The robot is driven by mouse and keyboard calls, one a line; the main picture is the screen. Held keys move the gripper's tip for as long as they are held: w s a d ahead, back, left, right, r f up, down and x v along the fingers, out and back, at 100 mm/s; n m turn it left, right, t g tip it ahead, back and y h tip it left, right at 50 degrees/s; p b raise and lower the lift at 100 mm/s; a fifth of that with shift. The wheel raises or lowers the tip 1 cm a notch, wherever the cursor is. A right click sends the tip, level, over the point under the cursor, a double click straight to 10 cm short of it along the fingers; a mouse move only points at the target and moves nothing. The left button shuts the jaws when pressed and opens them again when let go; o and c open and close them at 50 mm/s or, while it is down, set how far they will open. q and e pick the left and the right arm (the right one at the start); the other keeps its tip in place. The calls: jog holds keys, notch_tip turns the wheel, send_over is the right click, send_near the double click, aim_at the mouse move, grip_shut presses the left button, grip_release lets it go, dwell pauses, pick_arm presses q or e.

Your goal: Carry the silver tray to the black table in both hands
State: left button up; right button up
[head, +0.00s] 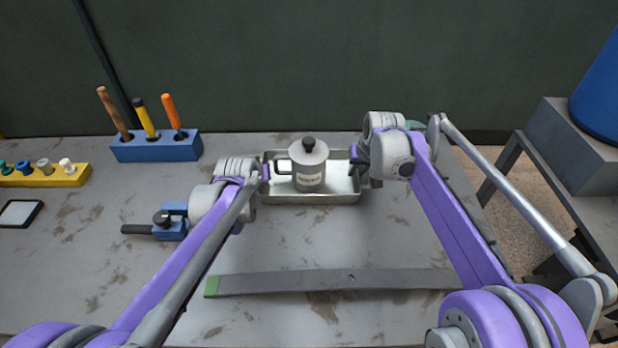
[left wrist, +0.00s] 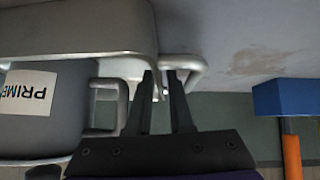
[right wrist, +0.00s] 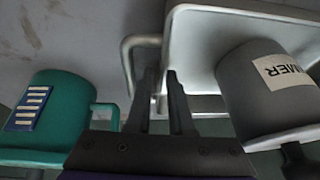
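The silver tray (head: 312,198) lies on the worn grey workbench with a grey lidded pot (head: 308,172) in it, labelled "PRIMER". My left gripper (head: 264,172) is at the tray's left end. In the left wrist view its fingers (left wrist: 160,73) stand apart at the tray's end handle (left wrist: 200,75). My right gripper (head: 360,167) is at the right end. In the right wrist view its fingers (right wrist: 161,72) stand apart at the other handle (right wrist: 127,60). Neither gripper visibly clamps its handle. No clearly black table shows.
A green mug (right wrist: 45,110) stands close to my right gripper. A blue tool holder (head: 155,148), a yellow rack (head: 45,178) and a blue-and-black tool (head: 170,228) are left. A grey strip (head: 335,282) lies in front. A grey stand (head: 575,150) bears a blue container (head: 602,95) at right.

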pick_arm(q)
jog(key=shift+w+f, duration=0.1)
pick_arm(e)
jog(key=shift+f, duration=0.15)
pick_arm(q)
grip_shut()
pick_arm(e)
grip_shut()
dwell(1.1)
